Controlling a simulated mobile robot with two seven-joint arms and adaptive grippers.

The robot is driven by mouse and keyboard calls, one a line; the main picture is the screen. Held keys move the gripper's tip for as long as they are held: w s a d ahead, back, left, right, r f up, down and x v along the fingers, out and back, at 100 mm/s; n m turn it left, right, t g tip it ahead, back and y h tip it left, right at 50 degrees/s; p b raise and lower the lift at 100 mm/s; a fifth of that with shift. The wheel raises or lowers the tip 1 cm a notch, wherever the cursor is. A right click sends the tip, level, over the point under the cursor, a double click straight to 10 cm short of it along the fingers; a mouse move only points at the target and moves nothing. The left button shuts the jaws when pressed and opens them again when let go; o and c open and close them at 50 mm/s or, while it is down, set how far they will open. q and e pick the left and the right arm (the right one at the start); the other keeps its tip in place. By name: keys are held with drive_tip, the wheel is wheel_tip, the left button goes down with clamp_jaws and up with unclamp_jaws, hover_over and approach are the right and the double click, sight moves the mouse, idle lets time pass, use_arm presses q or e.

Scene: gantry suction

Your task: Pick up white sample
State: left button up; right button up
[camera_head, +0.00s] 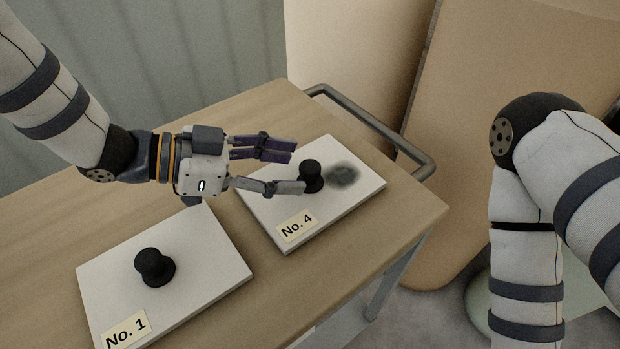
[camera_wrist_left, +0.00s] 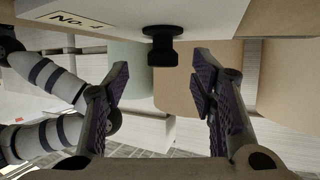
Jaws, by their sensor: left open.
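Two flat white boards with black knobs lie on the table in the head view. The white sample labelled No. 4 (camera_head: 350,205) is at the right and has a dark smudge; the white sample labelled No. 1 (camera_head: 205,240) is nearer, at the lower left. My left gripper (camera_head: 295,168) is open at the No. 4 board, its fingertips close to that board's black knob (camera_head: 312,175). In the left wrist view the knob (camera_wrist_left: 162,45) shows centred, just beyond the open fingertips (camera_wrist_left: 163,72), and is not gripped. My right gripper is out of view.
The wooden table (camera_head: 400,235) ends just right of the No. 4 board. A dark rail handle (camera_head: 375,122) runs along its far right side. A tan panel (camera_head: 470,140) leans behind. The No. 1 knob (camera_head: 155,267) stands clear of my gripper.

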sight(303, 167)
use_arm(q)
drive_tip(key=x, duration=0.4)
drive_tip(key=shift+w+d+f, duration=0.15)
drive_tip(key=shift+w+d, duration=0.1)
drive_tip(key=shift+d, duration=0.1)
clamp_jaws()
